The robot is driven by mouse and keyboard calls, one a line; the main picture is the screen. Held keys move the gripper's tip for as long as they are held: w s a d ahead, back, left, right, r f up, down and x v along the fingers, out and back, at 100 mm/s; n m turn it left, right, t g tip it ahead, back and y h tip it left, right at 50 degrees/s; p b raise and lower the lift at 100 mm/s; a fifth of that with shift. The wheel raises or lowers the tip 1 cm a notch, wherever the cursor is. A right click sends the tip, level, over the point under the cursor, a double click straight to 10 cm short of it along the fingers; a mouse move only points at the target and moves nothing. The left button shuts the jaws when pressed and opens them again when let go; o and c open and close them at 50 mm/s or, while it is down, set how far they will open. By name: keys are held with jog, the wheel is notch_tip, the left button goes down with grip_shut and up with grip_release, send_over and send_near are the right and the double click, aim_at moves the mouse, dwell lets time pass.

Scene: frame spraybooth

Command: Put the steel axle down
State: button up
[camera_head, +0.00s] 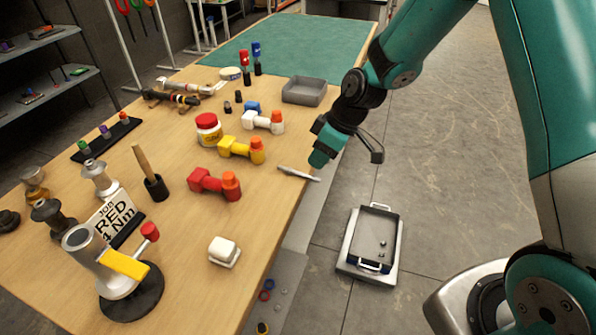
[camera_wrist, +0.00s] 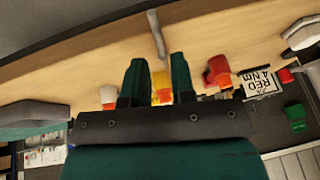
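The steel axle (camera_head: 298,174) is a thin grey rod lying on the wooden workbench (camera_head: 262,205) at its right edge. Its right end reaches the edge and seems to stick out slightly past it. In the wrist view the axle (camera_wrist: 156,34) lies beyond the fingertips, across the bench edge. My gripper (camera_head: 348,158) is open, to the right of the axle and apart from it.
A grey bin (camera_head: 304,91) is farther back. A white block (camera_head: 224,251) sits near the front. A tray cart (camera_head: 371,243) stands right of the bench.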

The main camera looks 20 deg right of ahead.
aim_at(312, 170)
jog(key=x, duration=0.3)
jog(key=p+x, duration=0.1)
jog(key=x, duration=0.1)
jog(key=shift+d+f, duration=0.2)
jog(key=shift+c, duration=0.3)
grip_shut()
jog(key=shift+r, duration=0.15)
